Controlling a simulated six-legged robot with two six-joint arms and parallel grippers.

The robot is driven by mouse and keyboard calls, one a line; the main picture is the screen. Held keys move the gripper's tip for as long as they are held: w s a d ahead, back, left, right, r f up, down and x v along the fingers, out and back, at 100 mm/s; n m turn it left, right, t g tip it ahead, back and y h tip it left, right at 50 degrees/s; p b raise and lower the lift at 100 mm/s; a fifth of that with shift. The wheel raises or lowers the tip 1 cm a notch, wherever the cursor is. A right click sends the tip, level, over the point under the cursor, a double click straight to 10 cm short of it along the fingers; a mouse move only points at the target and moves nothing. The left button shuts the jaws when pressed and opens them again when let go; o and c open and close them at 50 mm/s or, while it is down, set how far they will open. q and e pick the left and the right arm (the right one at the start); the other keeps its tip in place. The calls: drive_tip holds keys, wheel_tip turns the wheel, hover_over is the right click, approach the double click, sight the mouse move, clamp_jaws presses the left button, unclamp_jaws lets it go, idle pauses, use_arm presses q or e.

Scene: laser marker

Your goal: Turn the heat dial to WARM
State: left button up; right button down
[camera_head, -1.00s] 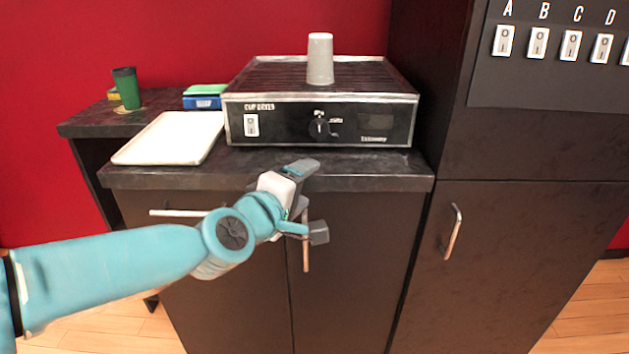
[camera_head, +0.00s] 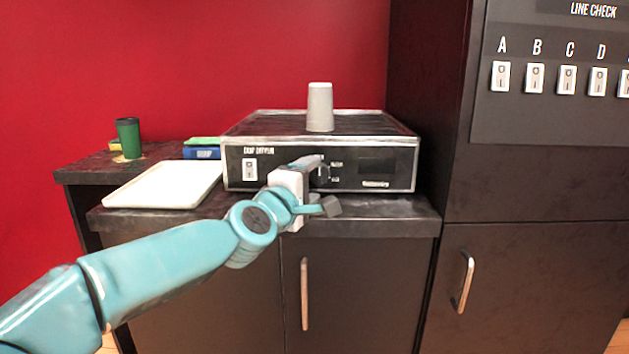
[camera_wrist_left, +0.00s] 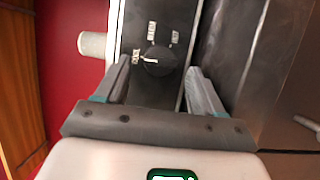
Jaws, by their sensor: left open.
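The black round heat dial (camera_wrist_left: 160,62) is on the front of the cup dryer (camera_head: 234,178). Its white pointer mark faces left in the left wrist view, toward the dryer's top. Small white labels sit around it, too blurred to read. In the head view the dial (camera_head: 323,174) is partly hidden by a finger. My left gripper (camera_head: 320,184) is open in front of the panel. In the left wrist view, the open fingers of the gripper (camera_wrist_left: 158,68) stand on either side of the dial, with nothing between them clearly touching it.
A grey cup (camera_head: 320,106) stands upside down on the dryer. A white rocker switch (camera_head: 250,168) is on the panel's left. A white tray (camera_head: 150,202), a green cup (camera_head: 129,138) and blue and green blocks (camera_head: 201,153) lie left. A tall dark cabinet (camera_head: 530,190) stands right.

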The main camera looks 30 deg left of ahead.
sight(317, 169)
use_arm(q)
drive_tip(key=shift+w+a, duration=0.15)
drive_tip(key=shift+w, duration=1.15)
drive_tip(key=c, duration=1.1)
drive_tip(key=shift+o, duration=0.2)
drive_tip(key=shift+r+p, duration=0.2)
drive_tip(key=shift+p, duration=0.4)
drive_tip(key=m+g+p, duration=0.1)
drive_tip(key=m+p, duration=0.1)
drive_tip(key=p, duration=0.3)
drive_tip(key=r+m+g+p, duration=0.1)
drive_tip(key=p, duration=0.4)
drive_tip(key=shift+r+m+p, duration=0.15)
drive_tip(key=shift+m+p, duration=0.15)
drive_tip(key=shift+m, duration=0.1)
drive_tip(key=m+g+y+p, duration=0.1)
drive_tip(key=m+p, duration=0.1)
drive_tip(key=p, duration=0.5)
drive_tip(key=m+g+y+p, duration=0.1)
drive_tip(key=m+p, duration=0.2)
drive_tip(key=p, duration=0.4)
drive_tip(key=shift+f+p, duration=0.2)
drive_tip(key=shift+p, duration=0.15)
drive_tip(key=shift+f+m+p, duration=0.2)
drive_tip(key=shift+m+p, duration=0.1)
drive_tip(key=shift+p, duration=0.4)
